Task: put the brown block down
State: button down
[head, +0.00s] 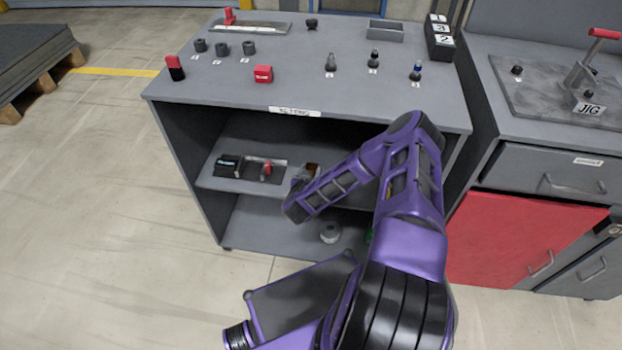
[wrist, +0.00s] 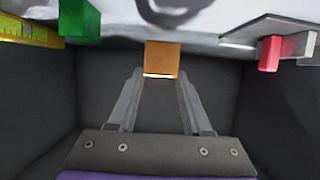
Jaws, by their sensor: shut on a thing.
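My gripper (wrist: 160,78) is shut on the brown block (wrist: 162,58), which sits at the fingertips in the wrist view. A pale strip shows along the block's near edge. In the head view my arm reaches into the open front of the grey workbench, and a small brown patch (head: 313,169), probably the block, shows at the arm's end by the middle shelf. My fingers are mostly hidden there. I cannot tell whether the block touches any surface.
The middle shelf (head: 213,182) holds a black box (head: 227,165) and a red-handled item (head: 266,170). A grey round part (head: 330,232) lies on the lower shelf. The wrist view shows a green block (wrist: 80,20), a yellow item (wrist: 28,30) and dark cabinet walls (wrist: 38,110).

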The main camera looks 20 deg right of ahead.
jog(key=shift+f+b, duration=0.4)
jog(key=shift+f, duration=1.35)
jog(key=shift+f, duration=0.1)
jog(key=shift+c, duration=1.7)
grip_release()
jog(key=shift+s+a+r, duration=0.2)
jog(key=shift+s+r, duration=0.05)
jog(key=shift+r, duration=0.05)
jog(key=p+v, duration=0.2)
jog(key=v, duration=0.9)
jog(key=shift+p, duration=0.3)
jog(key=shift+s, duration=0.1)
